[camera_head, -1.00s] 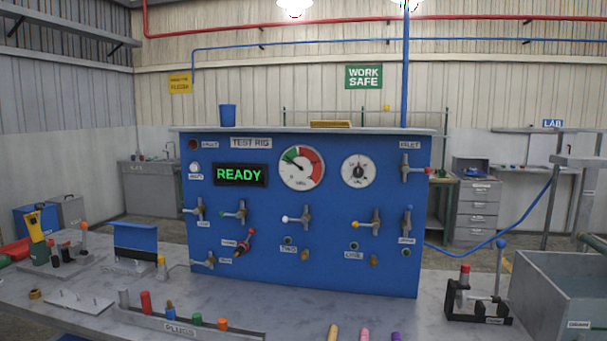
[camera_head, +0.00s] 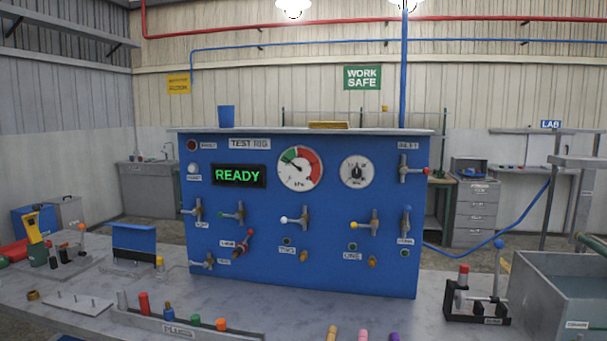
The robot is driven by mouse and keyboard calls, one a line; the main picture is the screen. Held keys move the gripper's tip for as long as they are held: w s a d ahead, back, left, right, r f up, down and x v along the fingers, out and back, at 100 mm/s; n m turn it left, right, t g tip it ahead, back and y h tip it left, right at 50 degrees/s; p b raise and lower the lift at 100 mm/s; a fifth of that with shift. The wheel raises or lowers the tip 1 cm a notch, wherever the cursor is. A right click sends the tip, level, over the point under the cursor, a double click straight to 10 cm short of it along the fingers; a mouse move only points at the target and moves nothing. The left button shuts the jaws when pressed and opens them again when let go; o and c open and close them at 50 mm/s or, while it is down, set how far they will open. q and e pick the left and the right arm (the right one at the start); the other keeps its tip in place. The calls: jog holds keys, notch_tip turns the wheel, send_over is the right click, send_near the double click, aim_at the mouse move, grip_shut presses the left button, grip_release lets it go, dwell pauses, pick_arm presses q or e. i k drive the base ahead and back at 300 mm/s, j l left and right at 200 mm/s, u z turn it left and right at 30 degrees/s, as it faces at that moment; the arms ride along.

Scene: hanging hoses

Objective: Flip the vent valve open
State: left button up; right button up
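The blue test rig panel (camera_head: 310,268) stands on the bench and carries several valves with small labels. The labels are too blurred to tell surely which one marks the vent valve. A red-ended valve (camera_head: 407,171) is at the upper right, its handle pointing right. A white-handled valve (camera_head: 298,219), a yellow-handled valve (camera_head: 368,223) and a green-handled valve (camera_head: 234,215) have handles pointing left. A small valve (camera_head: 205,262) is at the lower left, beside a tilted red-handled valve (camera_head: 244,244). Neither gripper is in view.
A green READY display (camera_head: 238,175) and two gauges are on the panel. A plug rack (camera_head: 180,329) lies on the bench in front at left. A lever fixture (camera_head: 477,300) and grey tank (camera_head: 560,290) stand at right. Bench before the panel is mostly clear.

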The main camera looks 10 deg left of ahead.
aim_at(180, 211)
jog(key=j+u, duration=0.25)
jog(key=j, duration=0.85)
jog(key=j+u, duration=0.25)
jog(key=j, duration=0.9)
